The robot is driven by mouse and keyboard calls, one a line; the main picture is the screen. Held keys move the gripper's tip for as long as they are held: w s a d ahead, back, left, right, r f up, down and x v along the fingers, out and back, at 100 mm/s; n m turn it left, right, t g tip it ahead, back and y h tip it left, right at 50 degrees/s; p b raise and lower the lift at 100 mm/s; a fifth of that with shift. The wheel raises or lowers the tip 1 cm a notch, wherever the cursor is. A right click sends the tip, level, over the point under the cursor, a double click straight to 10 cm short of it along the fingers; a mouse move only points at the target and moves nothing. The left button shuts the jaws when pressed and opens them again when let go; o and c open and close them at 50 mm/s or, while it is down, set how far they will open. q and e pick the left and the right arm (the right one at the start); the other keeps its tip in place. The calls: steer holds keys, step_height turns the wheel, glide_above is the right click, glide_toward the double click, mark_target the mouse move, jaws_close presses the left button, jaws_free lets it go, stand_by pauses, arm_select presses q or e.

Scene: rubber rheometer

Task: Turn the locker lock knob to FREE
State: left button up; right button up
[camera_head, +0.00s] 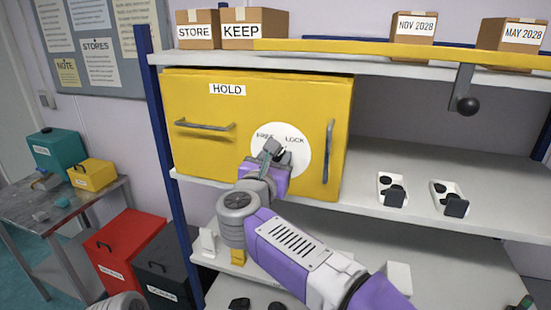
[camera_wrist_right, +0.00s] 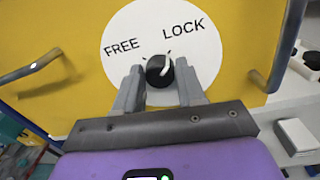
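The yellow locker (camera_head: 190,100) carries a HOLD label and a white round dial (camera_head: 297,163) marked FREE at left and LOCK at right. The black lock knob (camera_wrist_right: 157,72) sits on the dial in the right wrist view. Its pale pointer leans up and right, toward LOCK. My right gripper (camera_wrist_right: 159,75) is open, with one finger on each side of the knob; firm contact cannot be seen. In the head view my right gripper (camera_head: 272,150) is in front of the dial and hides most of the knob. My left gripper is not in view.
Two grey handles, one horizontal (camera_head: 205,126) and one upright (camera_head: 329,152), stick out beside the dial. Black-and-white devices (camera_head: 392,190) stand on the shelf at right. A crank with a black ball (camera_head: 467,104) hangs from the upper shelf.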

steer(key=c, duration=0.6)
steer(key=shift+n, duration=0.4)
steer(key=n+p, duration=1)
steer(key=n, duration=0.6)
steer(key=shift+a+g, duration=0.15)
steer(key=shift+g, duration=0.15)
steer(key=shift+n, duration=0.5)
steer(key=o, duration=1)
